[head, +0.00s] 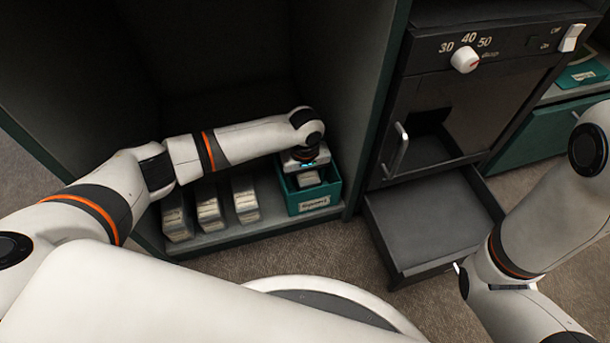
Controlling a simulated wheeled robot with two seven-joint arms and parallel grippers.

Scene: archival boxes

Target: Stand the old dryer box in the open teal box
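The open teal box (313,200) stands at the right end of the cabinet's low shelf, with a label on its front. My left gripper (306,170) points down into it, and its fingers are hidden by the wrist and the dim interior. A small pale-topped box (309,179) shows inside the teal box, directly under the gripper. I cannot tell whether the fingers hold it, whether it touches the bottom, or whether it is the old dryer box.
Several grey boxes with pale labels (245,199) stand in a row on the shelf (215,238), left of the teal box. Right of it is a dark dryer cabinet (440,110) with a white dial (464,59), an opening and a pulled-out grey tray (430,225).

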